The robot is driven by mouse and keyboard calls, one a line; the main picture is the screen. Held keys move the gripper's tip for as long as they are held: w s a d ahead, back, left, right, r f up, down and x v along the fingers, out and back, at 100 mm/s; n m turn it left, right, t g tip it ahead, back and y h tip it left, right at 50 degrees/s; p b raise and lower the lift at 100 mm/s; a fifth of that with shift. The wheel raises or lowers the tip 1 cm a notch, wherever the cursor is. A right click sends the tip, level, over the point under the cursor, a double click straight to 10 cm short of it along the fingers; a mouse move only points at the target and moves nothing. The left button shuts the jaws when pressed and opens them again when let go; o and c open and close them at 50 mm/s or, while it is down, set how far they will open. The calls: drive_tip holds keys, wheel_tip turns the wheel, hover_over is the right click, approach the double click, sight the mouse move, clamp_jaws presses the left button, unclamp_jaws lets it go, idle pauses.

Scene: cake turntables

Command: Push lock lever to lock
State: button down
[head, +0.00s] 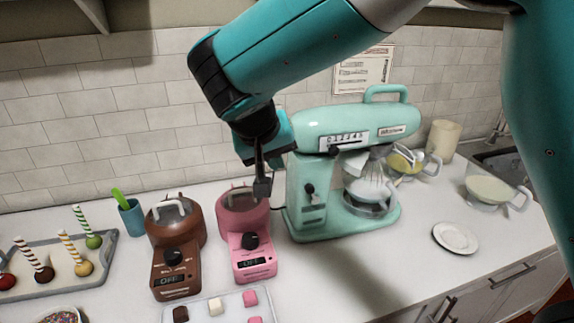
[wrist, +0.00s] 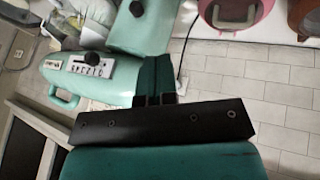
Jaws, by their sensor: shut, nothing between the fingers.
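A mint-green stand mixer (head: 318,129) stands on the white counter, its head level over a glass bowl (head: 371,203) with a whisk. A small black lever (head: 309,189) sits on the side of its column. It seems to be the lock lever; its black knob also shows in the wrist view (wrist: 137,9). A second black knob (head: 335,151) is by the numbered speed scale. My gripper (head: 262,188) is shut and empty, pointing down left of the mixer column, apart from the lever. In the wrist view my gripper (wrist: 155,99) shows near the mixer's head.
A pink melting pot (head: 253,265) stands just below and left of my gripper, with a brown one (head: 176,278) beside it. A tray of cake pops (head: 45,282) is at far left. A white plate (head: 455,238) lies right of the mixer, with clear counter around it.

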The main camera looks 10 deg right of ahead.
drive_tip(key=shift+t+h, duration=0.3)
drive_tip(key=shift+h, duration=0.4)
drive_tip(key=a+f, duration=0.2)
drive_tip(key=f, duration=0.2)
drive_tip(key=shift+s+a+f, duration=0.15)
drive_tip(key=shift+s+a, duration=0.25)
drive_tip(key=p, duration=0.3)
approach(313, 196)
drive_tip(key=w+a+f, duration=0.2)
drive_tip(key=a+f, duration=0.2)
drive_tip(key=d+p, duration=0.1)
drive_tip(key=d, duration=0.1)
drive_tip(key=w+d+p, duration=0.1)
drive_tip(key=d, duration=0.1)
drive_tip(key=shift+a+r, duration=0.1)
